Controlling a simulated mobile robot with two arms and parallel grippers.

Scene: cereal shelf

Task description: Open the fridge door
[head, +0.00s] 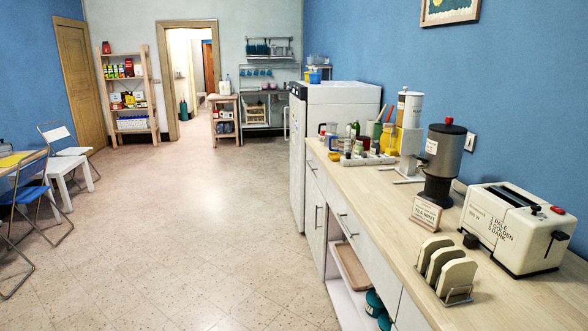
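A white fridge (338,95) stands past the far end of the counter, against the blue wall on the right. Its front faces left and shows as a narrow slanted strip, the fridge door (297,160). The door looks shut. A light handle (286,123) stands out from the door's upper part. The lower right of the fridge is hidden behind the counter and the things on it. Neither of my grippers shows in the head view.
A long wooden-topped counter (405,240) runs along the right, with a toaster (515,228), toast rack (446,270) and dispenser (440,165) on it. The tiled floor (200,220) is clear in the middle. Folding chairs (35,205) and a white stool (68,172) stand at left.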

